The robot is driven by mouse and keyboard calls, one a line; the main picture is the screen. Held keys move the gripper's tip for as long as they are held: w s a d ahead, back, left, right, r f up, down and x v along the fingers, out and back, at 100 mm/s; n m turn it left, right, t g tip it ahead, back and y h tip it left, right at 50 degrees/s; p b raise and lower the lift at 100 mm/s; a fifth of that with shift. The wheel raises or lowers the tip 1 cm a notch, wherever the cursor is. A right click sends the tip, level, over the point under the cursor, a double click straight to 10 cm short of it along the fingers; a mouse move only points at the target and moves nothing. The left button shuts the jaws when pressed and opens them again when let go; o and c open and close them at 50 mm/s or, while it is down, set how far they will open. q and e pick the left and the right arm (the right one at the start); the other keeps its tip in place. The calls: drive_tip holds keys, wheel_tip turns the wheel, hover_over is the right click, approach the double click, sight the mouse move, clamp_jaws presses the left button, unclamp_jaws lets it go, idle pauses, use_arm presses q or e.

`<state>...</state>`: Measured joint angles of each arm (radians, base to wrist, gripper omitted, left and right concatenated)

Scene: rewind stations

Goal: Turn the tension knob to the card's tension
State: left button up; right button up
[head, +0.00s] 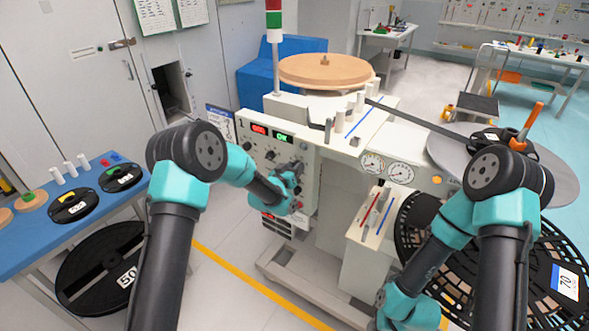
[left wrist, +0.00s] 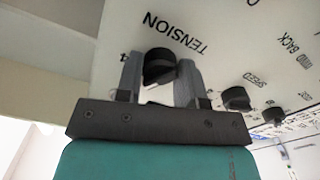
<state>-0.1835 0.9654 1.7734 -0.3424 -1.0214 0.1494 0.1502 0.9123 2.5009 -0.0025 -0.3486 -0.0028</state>
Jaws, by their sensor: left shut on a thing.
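The tension knob (left wrist: 158,64) is a black round knob on the white panel, under the printed word TENSION. In the left wrist view one finger of my left gripper (left wrist: 160,78) is on each side of it, and the gripper is shut on it. A 4 is printed beside the left finger; the knob's pointer and most of its scale are not readable. In the head view my left gripper (head: 295,172) is at the front panel of the rewind machine (head: 258,150) and hides the knob. A card (head: 219,122) with a blue top stands at the panel's left; its text is too small to read.
A speed knob (left wrist: 236,98) and a wind back knob (left wrist: 273,114) sit nearby. The panel has a red display (head: 259,129) and a green OK display (head: 284,136). A blue table (head: 62,226) with spools is at left. My right arm is by the black reel (head: 542,240).

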use_arm(q)
drive_tip(key=shift+n, duration=0.6)
drive_tip(key=o, duration=0.9)
drive_tip(key=shift+s+a, duration=0.1)
drive_tip(key=v, duration=1.7)
drive_tip(key=shift+s, duration=0.1)
